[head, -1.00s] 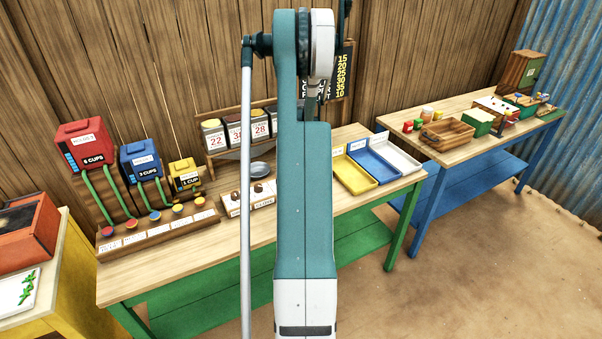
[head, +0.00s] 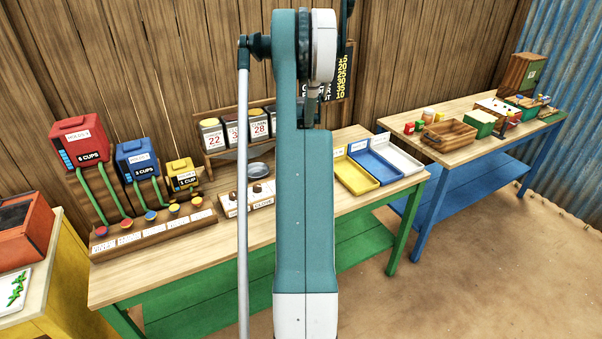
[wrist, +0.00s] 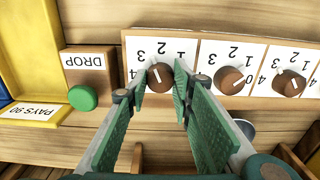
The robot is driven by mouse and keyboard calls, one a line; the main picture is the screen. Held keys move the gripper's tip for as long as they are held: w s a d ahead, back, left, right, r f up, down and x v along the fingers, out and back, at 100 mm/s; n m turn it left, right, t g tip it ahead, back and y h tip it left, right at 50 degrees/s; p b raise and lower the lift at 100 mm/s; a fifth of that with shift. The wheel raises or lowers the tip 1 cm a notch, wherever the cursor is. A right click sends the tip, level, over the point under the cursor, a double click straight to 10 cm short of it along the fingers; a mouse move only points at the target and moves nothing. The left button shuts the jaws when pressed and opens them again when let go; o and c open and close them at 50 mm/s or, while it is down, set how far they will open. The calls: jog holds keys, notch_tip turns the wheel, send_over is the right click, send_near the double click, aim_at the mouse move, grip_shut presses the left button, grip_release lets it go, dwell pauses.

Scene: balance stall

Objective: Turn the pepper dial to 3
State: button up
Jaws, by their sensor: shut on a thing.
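In the wrist view, three white dial plates with brown round knobs stand in a row, their numbers upside down. My gripper (wrist: 160,76) has its two green fingers on either side of the leftmost knob (wrist: 160,82), shut on it. A pale pointer line on this knob leans toward the upper left; its exact number is unclear. The middle knob (wrist: 229,80) and the right knob (wrist: 288,83) are free. No spice name is readable, so I cannot tell which dial is pepper. In the head view my arm hides the gripper.
A wooden block marked DROP with a green button (wrist: 83,98) sits left of the dials in the wrist view. Yellow, blue and white trays (head: 357,176) lie on the right of the table. Coloured cup dispensers (head: 82,143) stand at the left.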

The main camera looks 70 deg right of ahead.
jog(key=n+b, duration=0.1)
jog(key=n, duration=0.3)
dwell(0.4)
jog(key=o, duration=0.9)
jog(key=shift+r, duration=0.1)
jog(key=shift+r, duration=5.95)
jog(key=shift+w, duration=0.1)
